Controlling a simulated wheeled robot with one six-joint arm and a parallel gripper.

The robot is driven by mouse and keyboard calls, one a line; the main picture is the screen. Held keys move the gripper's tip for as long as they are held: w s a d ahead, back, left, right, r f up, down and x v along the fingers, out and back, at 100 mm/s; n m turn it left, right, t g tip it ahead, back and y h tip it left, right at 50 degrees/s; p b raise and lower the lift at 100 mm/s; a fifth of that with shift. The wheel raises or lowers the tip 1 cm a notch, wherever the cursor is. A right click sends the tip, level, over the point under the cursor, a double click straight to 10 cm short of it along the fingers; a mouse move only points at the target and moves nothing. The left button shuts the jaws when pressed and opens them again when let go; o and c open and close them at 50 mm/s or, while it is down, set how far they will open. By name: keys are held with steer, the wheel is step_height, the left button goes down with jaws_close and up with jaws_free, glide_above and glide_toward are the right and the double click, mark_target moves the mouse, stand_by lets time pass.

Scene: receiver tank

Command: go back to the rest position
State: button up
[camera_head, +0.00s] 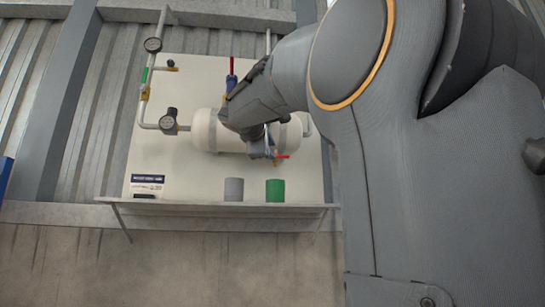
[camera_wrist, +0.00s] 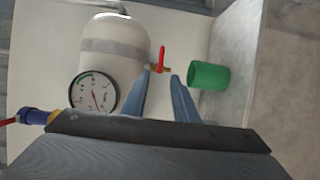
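My gripper (camera_wrist: 161,76) is open, with a clear gap between its two blue-grey fingers. Just beyond the fingertips in the wrist view is a small valve with a red handle (camera_wrist: 162,57) at the end of the cream tank (camera_wrist: 115,40). I cannot tell whether the fingertips touch it. In the head view my arm reaches across the front of the tank (camera_head: 204,130) and hides part of it. The red handle (camera_head: 281,156) shows there just below the tank, beside my wrist; the fingers are hard to make out.
A green cylinder (camera_head: 275,190) and a grey cylinder (camera_head: 234,189) stand on the shelf below the tank. A blue valve with a red handle (camera_head: 232,66) is above the tank. Floor below the shelf looks clear.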

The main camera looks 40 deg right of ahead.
steer(key=shift+s+a, duration=0.4)
steer(key=shift+a, duration=0.1)
